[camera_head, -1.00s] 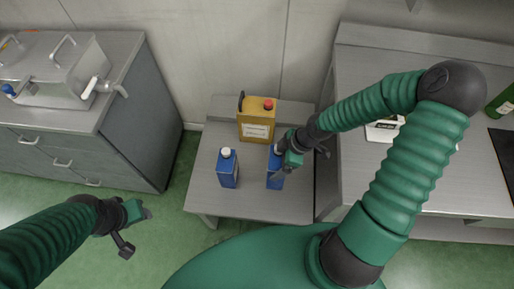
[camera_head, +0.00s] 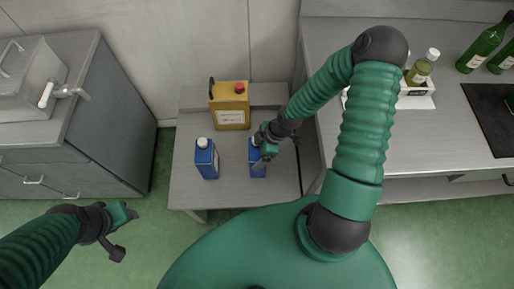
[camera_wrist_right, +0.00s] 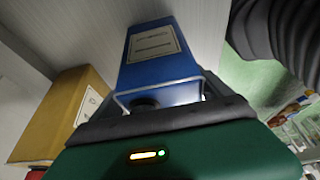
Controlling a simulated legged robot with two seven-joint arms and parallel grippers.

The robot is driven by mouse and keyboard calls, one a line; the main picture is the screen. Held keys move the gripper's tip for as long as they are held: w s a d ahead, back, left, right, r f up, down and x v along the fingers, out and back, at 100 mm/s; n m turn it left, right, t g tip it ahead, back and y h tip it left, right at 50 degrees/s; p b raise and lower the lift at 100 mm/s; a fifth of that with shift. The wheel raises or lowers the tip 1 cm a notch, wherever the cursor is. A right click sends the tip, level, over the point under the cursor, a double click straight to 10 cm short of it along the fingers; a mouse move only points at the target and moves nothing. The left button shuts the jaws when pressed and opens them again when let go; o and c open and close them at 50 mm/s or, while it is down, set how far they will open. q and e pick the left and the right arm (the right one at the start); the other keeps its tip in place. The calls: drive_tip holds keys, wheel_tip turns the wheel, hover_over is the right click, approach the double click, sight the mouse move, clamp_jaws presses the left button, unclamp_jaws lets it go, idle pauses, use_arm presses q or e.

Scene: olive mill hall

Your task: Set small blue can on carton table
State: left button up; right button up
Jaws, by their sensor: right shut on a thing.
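A blue can (camera_head: 258,168) stands on the low grey table (camera_head: 232,188), under my right gripper (camera_head: 264,148), which is shut on its top. In the right wrist view the same blue can (camera_wrist_right: 157,48) shows a pale label. I cannot tell whether its base touches the table. A second blue can (camera_head: 207,164) with a white cap stands to its left, apart from it, and looks similar in size. My left gripper (camera_head: 127,232) is open and empty, over the floor at the lower left.
A yellow can (camera_head: 230,117) with a red cap stands behind the blue cans. A grey cabinet (camera_head: 110,120) stands left. The low table's front left is clear.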

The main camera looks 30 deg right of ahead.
drive_tip(key=shift+a, duration=0.4)
drive_tip(key=o, duration=1.8)
drive_tip(key=shift+o, duration=0.2)
drive_tip(key=shift+d, duration=0.15)
drive_tip(key=shift+d+r, duration=0.15)
drive_tip(key=p+v, duration=0.4)
drive_tip(key=v, duration=0.8)
use_arm(q)
drive_tip(key=v, duration=0.2)
drive_tip(key=w+v, duration=0.1)
drive_tip(key=v, duration=0.1)
drive_tip(key=shift+a+r, duration=0.1)
drive_tip(key=shift+a, duration=0.05)
use_arm(e)
drive_tip(key=s+a+r+m+h, duration=0.2)
drive_tip(key=a+r+m+h, duration=0.2)
drive_tip(key=a+r+m, duration=0.4)
wheel_tip(320, 180, up, 3)
drive_tip(key=m, duration=0.3)
drive_tip(key=shift+a+r+m, duration=0.25)
drive_tip(key=shift+a+m, duration=0.05)
